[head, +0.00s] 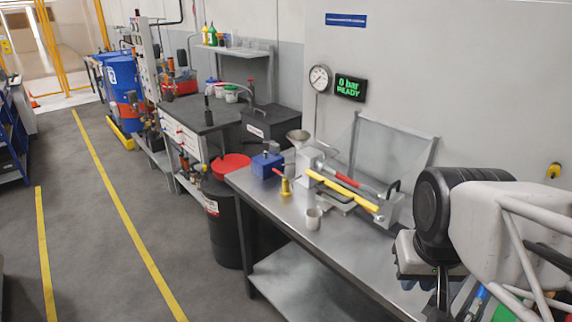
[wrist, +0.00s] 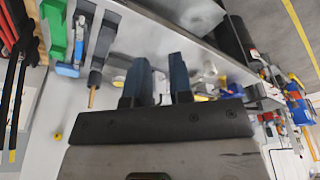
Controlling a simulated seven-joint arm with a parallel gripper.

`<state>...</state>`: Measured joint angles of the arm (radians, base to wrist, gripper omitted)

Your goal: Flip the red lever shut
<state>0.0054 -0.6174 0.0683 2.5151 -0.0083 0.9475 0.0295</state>
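The red lever (head: 343,177) is on a grey metal device at the back of the steel bench (head: 275,208). It slopes down to the right, behind a longer yellow bar (head: 343,190). My gripper is at the lower right of the head view, mostly hidden by my wrist and cut off by the frame edge. In the wrist view my gripper (wrist: 159,80) has its two dark fingers apart, with nothing held between them. It is well to the right of the red lever in the head view. I cannot pick out the red lever in the wrist view.
A clear guard panel (head: 392,150) rises behind the device. A wall display (head: 351,87) reads "0 bar READY". Tools lie left in the wrist view.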

